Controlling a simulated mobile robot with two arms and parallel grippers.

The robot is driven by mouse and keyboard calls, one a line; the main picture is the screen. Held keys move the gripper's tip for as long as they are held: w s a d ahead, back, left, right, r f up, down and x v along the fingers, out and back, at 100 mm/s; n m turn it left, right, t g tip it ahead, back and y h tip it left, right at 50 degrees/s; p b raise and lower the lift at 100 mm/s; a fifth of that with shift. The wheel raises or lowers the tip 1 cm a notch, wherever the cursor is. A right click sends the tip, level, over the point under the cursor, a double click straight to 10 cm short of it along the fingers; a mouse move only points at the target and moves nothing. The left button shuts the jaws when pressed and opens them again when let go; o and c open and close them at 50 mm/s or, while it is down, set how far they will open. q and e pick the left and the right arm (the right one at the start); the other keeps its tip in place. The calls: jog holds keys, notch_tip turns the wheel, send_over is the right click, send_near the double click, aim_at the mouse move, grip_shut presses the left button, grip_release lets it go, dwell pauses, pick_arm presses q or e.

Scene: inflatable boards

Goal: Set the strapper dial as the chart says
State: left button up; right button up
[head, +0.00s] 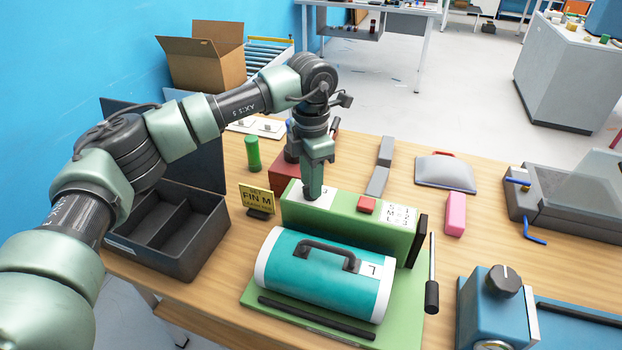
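The green strapper (350,222) stands on the wooden table. A white chart (399,215) on its top right has rows for S, M and L; its numbers are too small to read surely. A white plate (322,199) is on its top left. My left gripper (312,194) points straight down at this plate, its fingertips at or just above it. The dial is not visible; the gripper may hide it. I cannot tell whether the fingers are open or shut. A teal roll (316,275) with a label reading L lies in front. My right gripper is not in view.
A yellow FIN M sign (256,198) stands left of the strapper. A dark open box (178,240) is farther left. A red block (367,205) sits on the strapper, and a black-handled lever (432,290) is at its right. A blue device (492,310) stands front right.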

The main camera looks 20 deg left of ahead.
pick_arm(q)
notch_tip(320, 180, up, 8)
jog(key=shift+f+b, duration=0.1)
jog(key=shift+b, duration=0.7)
